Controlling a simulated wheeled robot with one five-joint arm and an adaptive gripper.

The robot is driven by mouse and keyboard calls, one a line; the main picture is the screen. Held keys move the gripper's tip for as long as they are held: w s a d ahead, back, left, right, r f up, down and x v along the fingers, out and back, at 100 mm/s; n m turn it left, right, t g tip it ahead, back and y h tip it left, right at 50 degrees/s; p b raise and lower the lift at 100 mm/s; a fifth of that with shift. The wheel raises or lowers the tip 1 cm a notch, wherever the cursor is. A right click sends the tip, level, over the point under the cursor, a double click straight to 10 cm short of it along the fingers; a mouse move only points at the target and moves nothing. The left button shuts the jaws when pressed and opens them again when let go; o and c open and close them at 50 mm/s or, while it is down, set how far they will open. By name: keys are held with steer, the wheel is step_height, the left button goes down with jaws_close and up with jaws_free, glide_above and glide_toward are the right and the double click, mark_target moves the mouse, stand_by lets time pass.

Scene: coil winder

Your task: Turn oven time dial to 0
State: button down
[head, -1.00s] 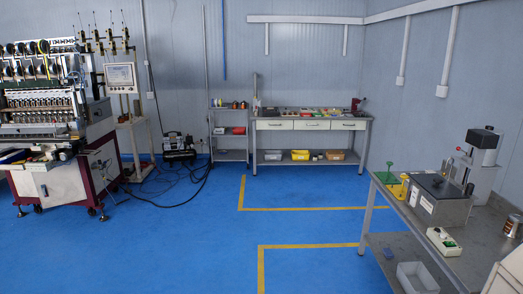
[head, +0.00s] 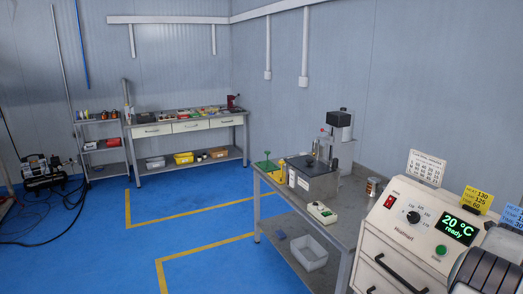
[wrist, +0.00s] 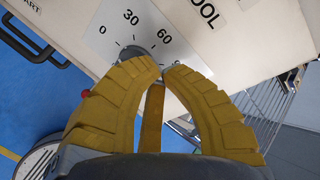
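The oven (head: 395,246) is a cream box at the right of the head view, with a lit display reading 20 °C ready. In the wrist view its time dial (wrist: 130,48) shows a grey knob on a pale scale plate marked 0, 30 and 60. The left finger covers much of the knob, so its pointer is hidden. My gripper (wrist: 164,70) has two yellow curved fingers, their tips a narrow gap apart, in front of the dial's lower right. Nothing is clearly gripped between them, and contact with the knob cannot be told.
The blue floor (head: 110,262) is open on the left.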

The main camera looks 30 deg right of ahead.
steer(key=shift+w+a+f+b+v, duration=0.15)
steer(key=shift+b+v, duration=0.25)
steer(key=shift+v, duration=0.5)
steer(key=shift+w+a+f+b+v, duration=0.15)
steer(key=shift+b+v, duration=0.3)
steer(key=shift+v, duration=0.4)
steer(key=shift+w+a+b+v, duration=0.15)
steer(key=shift+b+v, duration=0.25)
steer(key=shift+v, duration=0.5)
steer(key=c, duration=1.9)
jaws_free()
steer(key=shift+s, duration=0.1)
steer(key=shift+c, duration=0.2)
steer(key=shift+a+f+b, duration=0.1)
steer(key=shift+b, duration=0.5)
jaws_close()
steer(key=shift+a+b, duration=0.25)
steer(key=shift+b, duration=0.8)
steer(key=shift+d, duration=0.1)
steer(key=d+f+p, duration=0.2)
steer(key=d, duration=0.1)
steer(key=d+f+p, duration=0.1)
steer(key=p, duration=0.1)
steer(key=shift+d, duration=0.3)
steer(key=shift+d+f, duration=0.25)
steer(key=shift+f, duration=0.1)
